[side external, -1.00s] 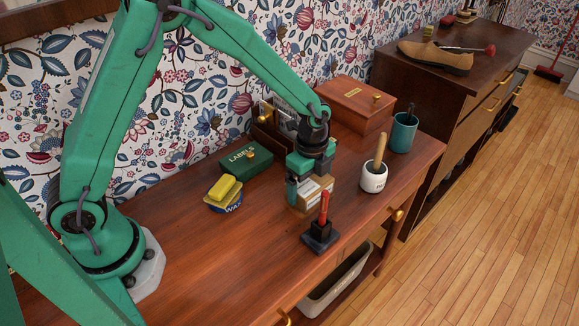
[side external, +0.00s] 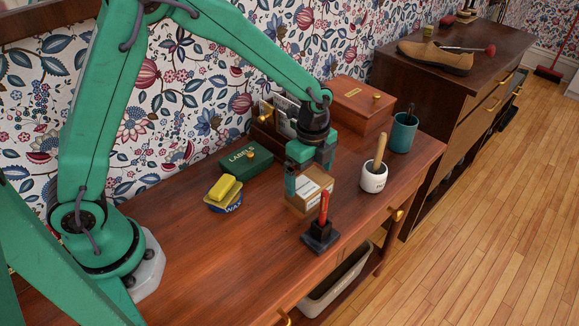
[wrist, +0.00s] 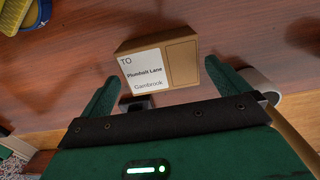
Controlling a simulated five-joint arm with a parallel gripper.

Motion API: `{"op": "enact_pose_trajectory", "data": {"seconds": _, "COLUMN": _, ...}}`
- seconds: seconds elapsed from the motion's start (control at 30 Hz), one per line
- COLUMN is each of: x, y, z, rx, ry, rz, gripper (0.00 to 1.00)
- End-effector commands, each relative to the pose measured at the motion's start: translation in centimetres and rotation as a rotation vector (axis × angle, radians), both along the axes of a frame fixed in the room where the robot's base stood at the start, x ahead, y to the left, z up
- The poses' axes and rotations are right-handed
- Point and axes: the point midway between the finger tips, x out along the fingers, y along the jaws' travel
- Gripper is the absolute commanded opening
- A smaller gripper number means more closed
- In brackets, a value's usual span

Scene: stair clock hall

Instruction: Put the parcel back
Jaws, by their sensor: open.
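The parcel (side external: 311,189) is a small brown cardboard box with a white address label. It sits on the wooden desk top (side external: 200,262), below my gripper in the side view. In the wrist view the parcel (wrist: 183,66) lies just ahead of the fingers, its label facing me. My gripper (side external: 308,172) is open and points down, its fingers to either side above the parcel. In the wrist view my gripper (wrist: 162,78) is open with nothing held between the fingers. I cannot tell whether a finger touches the box.
A red-handled black stamp (side external: 321,234) stands close in front of the parcel. A white pot (side external: 373,180) with a wooden handle is to the right. A letter rack (side external: 266,121), green box (side external: 246,160), wooden box (side external: 361,104) and teal cup (side external: 403,134) stand behind. The desk's left front is clear.

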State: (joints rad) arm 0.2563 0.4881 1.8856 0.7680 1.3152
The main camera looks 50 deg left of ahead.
Motion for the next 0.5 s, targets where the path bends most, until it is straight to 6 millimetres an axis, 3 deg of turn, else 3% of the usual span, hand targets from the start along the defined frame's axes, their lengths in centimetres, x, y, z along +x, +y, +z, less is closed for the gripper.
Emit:
{"op": "enact_pose_trajectory", "data": {"seconds": 0.3, "x": 0.1, "y": 0.0, "z": 5.3, "rx": -0.001, "ry": -0.004, "rz": 0.000, "gripper": 1.00}}
{"op": "enact_pose_trajectory", "data": {"seconds": 0.5, "x": 0.1, "y": 0.0, "z": 7.7, "rx": -0.001, "ry": -0.003, "rz": 0.000, "gripper": 1.00}}
